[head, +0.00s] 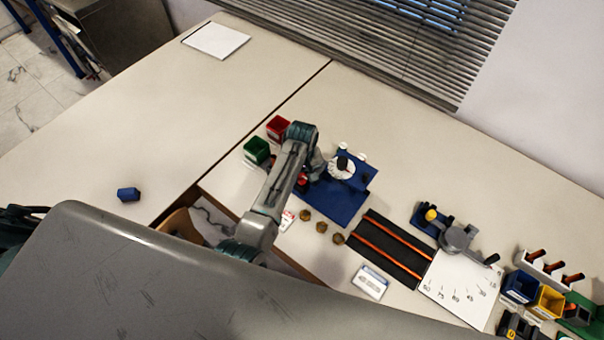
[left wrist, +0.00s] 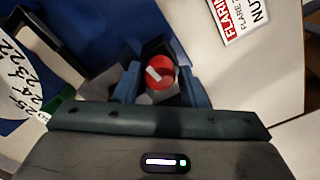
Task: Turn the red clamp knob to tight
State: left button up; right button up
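The red clamp knob (left wrist: 161,72) has a white mark on its top, slanting in the left wrist view. It sits on the blue rig plate (head: 338,205); in the head view a bit of its red (head: 303,179) shows beside my arm. My left gripper (left wrist: 160,84) is open, with one blue finger on each side of the knob. A narrow gap seems to show at each side; I cannot tell how deep the fingers reach. In the head view my left arm partly hides the knob and gripper. My right gripper is not in view.
A white dial (head: 341,168) stands close behind the gripper. Red (head: 279,127) and green (head: 256,150) bins stand to its left. Several brass nuts (head: 322,227) lie in front of the plate. A black mat with orange rails (head: 392,247) is to the right. The left table is mostly clear.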

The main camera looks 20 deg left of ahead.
pick_arm(q)
jog(key=c, duration=0.7)
jog(key=shift+m, duration=0.8)
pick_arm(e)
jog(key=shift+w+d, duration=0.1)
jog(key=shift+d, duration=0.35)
pick_arm(q)
jog(key=o, duration=0.7)
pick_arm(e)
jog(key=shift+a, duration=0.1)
pick_arm(q)
jog(key=shift+r, duration=0.15)
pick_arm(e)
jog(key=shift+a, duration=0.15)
